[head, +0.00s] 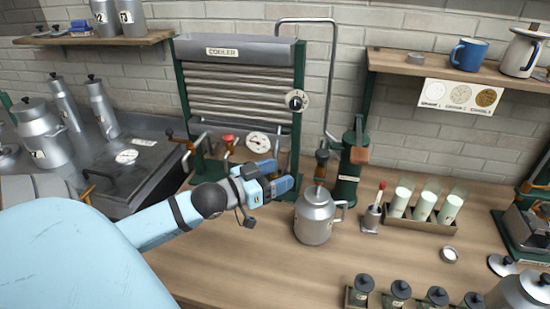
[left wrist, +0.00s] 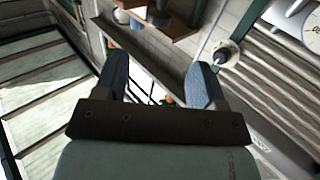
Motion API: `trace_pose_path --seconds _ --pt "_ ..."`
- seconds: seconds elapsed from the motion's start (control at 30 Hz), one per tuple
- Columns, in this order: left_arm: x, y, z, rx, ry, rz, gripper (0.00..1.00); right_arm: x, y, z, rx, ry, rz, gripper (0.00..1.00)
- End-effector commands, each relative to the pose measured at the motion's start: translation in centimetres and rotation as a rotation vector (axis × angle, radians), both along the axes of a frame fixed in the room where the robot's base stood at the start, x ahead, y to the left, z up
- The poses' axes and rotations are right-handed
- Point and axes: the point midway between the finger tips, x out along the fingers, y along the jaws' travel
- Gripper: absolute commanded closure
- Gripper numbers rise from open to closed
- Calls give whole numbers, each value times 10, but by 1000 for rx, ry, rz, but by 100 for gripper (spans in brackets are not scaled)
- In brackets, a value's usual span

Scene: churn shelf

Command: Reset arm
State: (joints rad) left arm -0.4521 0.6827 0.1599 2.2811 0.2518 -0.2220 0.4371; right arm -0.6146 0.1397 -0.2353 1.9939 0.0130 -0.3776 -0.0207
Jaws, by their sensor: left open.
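My left arm comes in from the left in the head view. My left gripper (head: 281,177) is open and empty above the wooden counter, in front of the cooler (head: 240,80) and up and to the left of a metal lidded jug (head: 314,218). In the left wrist view the two blue fingers of the gripper (left wrist: 157,82) are spread with nothing held between them. The cooler's ridged front fills the right side of that view. My right gripper is not seen in either view.
A rack of milk-filled glasses (head: 422,209) and a small metal holder (head: 371,218) stand right of the jug. Several small lidded jars (head: 400,290) line the front edge. A shelf (head: 450,72) holds a blue mug (head: 469,54). The counter's front middle (head: 240,265) is bare.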

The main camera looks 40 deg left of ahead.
Motion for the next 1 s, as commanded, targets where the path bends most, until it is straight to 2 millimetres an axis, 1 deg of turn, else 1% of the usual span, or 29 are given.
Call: trace_pose_path --seconds 0.13,0.6,0.67,0.7,0.77,0.87,0.9,0.97,1.0 --pt "-3 0 0 0 -1 -1 36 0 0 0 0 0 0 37" --pt "-2 0 0 0 0 -1 36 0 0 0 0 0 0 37" --pt "-3 0 -1 0 3 1 36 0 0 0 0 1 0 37" --pt "-4 0 -6 -1 14 6 36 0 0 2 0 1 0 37" --pt "-6 -3 -19 0 43 18 36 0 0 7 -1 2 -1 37" --pt "-19 -18 -62 13 134 46 36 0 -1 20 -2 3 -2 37" --pt "-27 -28 -84 22 182 55 36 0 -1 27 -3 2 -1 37" --pt "-42 -49 -117 38 257 60 36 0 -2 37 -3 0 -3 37" --pt "-53 -66 -138 49 307 58 36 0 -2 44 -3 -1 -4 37"
